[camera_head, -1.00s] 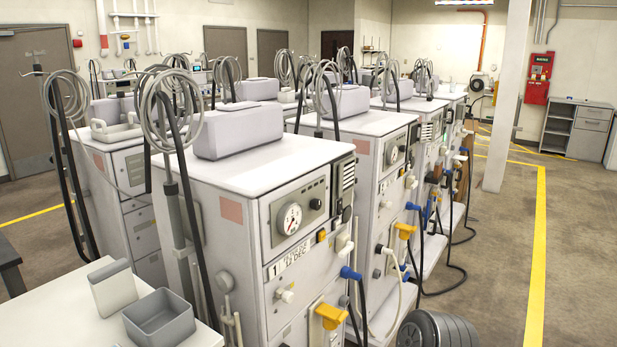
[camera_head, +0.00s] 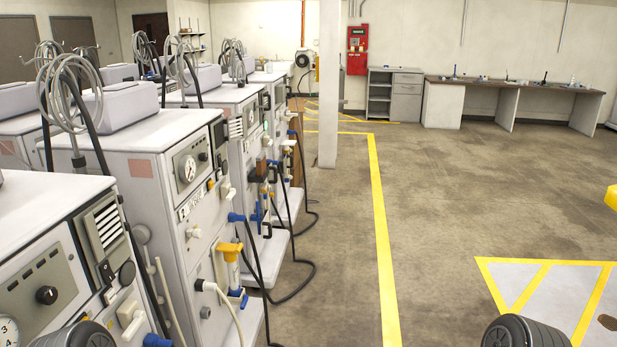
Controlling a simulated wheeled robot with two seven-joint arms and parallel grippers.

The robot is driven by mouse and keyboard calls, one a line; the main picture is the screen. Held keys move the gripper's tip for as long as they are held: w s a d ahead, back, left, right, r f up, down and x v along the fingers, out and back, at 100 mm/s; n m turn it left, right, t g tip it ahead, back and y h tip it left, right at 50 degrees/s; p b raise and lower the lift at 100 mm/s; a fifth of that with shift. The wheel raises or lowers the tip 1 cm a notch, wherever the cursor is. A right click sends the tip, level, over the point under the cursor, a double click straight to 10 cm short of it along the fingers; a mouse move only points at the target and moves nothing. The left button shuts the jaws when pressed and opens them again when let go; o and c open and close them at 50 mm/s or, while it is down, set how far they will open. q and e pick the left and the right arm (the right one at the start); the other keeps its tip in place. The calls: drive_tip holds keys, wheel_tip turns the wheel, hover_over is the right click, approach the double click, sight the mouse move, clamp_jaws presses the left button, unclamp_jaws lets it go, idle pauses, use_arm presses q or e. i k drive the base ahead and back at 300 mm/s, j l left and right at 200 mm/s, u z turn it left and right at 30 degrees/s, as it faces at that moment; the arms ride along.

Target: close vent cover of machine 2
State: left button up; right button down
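A row of white dialysis machines runs away along the left side. The nearest machine (camera_head: 45,215) is cut off by the left edge and has a louvred vent (camera_head: 108,228) on its front. Neither gripper shows; only dark ribbed parts of my arms show at the bottom edge.
Hoses and blue and yellow fittings (camera_head: 230,249) stick out from the machine fronts. Black cables (camera_head: 300,285) lie on the floor. A white pillar (camera_head: 329,85) stands ahead. The floor right of the yellow line (camera_head: 380,235) is open, up to a long bench (camera_head: 515,85).

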sight(244, 134)
drive_tip(key=i+l+z, duration=0.15)
drive_tip(key=i, duration=0.65)
drive_tip(key=i+z, duration=0.1)
drive_tip(key=i, duration=0.7)
drive_tip(key=i+l+u, duration=0.1)
drive_tip(key=i+u, duration=0.4)
drive_tip(key=i+l+u, duration=0.25)
drive_tip(key=u, duration=0.2)
drive_tip(key=i+l+u, duration=0.65)
drive_tip(key=l+u, duration=0.3)
drive_tip(key=i+l+u, duration=0.15)
drive_tip(key=l+u, duration=0.15)
drive_tip(key=l, duration=0.2)
drive_tip(key=i+l+u, duration=0.1)
drive_tip(key=l+u, duration=0.2)
drive_tip(key=l, duration=0.25)
drive_tip(key=l+u, duration=0.3)
drive_tip(key=l, duration=0.25)
drive_tip(key=i, duration=0.05)
